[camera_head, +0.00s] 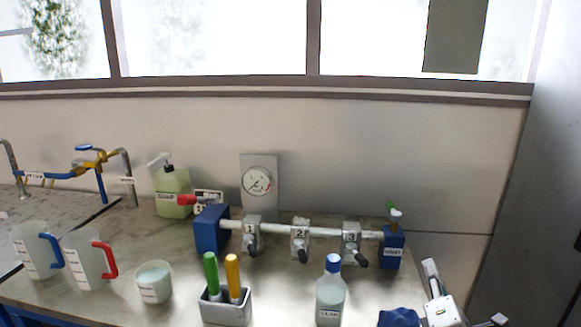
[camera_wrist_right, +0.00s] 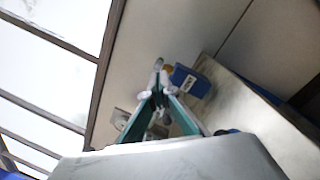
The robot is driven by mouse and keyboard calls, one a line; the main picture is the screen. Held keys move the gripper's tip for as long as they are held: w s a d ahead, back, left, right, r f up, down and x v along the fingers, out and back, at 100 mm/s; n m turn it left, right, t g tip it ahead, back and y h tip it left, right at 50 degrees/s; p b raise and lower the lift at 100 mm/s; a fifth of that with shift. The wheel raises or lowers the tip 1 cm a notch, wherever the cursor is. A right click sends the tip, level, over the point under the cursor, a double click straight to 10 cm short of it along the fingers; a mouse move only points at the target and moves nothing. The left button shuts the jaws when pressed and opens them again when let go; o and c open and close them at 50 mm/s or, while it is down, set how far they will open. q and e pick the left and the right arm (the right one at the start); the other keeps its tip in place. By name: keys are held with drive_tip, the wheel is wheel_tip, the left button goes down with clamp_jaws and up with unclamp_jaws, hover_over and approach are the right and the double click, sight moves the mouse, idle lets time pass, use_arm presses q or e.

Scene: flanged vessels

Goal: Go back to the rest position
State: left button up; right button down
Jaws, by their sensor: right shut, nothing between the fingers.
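My right gripper (camera_wrist_right: 158,98) shows in the right wrist view with its two teal fingers converging at the tips. It is shut and empty. In the head view a white part of my right arm (camera_head: 440,311) shows at the bottom right, beside the bench. My left gripper is not in view. The pipe rig stands on the bench with a blue end block (camera_head: 393,248) at its right end. That block also shows in the right wrist view (camera_wrist_right: 190,80), just beyond the fingertips.
Numbered valves (camera_head: 300,238) sit along the pipe. A clear bottle with a blue cap (camera_head: 331,295), a grey holder (camera_head: 226,309) with green and yellow handles, a beaker (camera_head: 154,283) and two jugs stand in front. A blue cloth-like thing (camera_head: 399,318) lies near the arm.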

drive_tip(key=d+r+n+y, duration=0.1)
drive_tip(key=d+r+n, duration=0.25)
drive_tip(key=d, duration=0.25)
drive_tip(key=d+r+n+y, duration=0.1)
drive_tip(key=d+r+n, duration=0.2)
drive_tip(key=d+n, duration=0.25)
drive_tip(key=s+f+m+g+y, duration=0.15)
drive_tip(key=s+f+m, duration=0.25)
drive_tip(key=f, duration=0.6)
drive_tip(key=s+f+m+g, duration=0.3)
drive_tip(key=s+f+m, duration=0.15)
drive_tip(key=f, duration=0.65)
drive_tip(key=s+a+f+m+g+y, duration=0.1)
drive_tip(key=s+a+f+m+g, duration=0.15)
drive_tip(key=s+f+m, duration=0.5)
drive_tip(key=s+a+f+m+g, duration=0.1)
drive_tip(key=s+f+m+g, duration=0.25)
drive_tip(key=s+f, duration=0.65)
drive_tip(key=a+f+m+t, duration=0.1)
drive_tip(key=a+m, duration=0.8)
drive_tip(key=a, duration=1.1)
drive_tip(key=shift+s+a+t+y, duration=0.15)
drive_tip(key=shift+a+t+y, duration=0.2)
drive_tip(key=shift+t+y, duration=0.15)
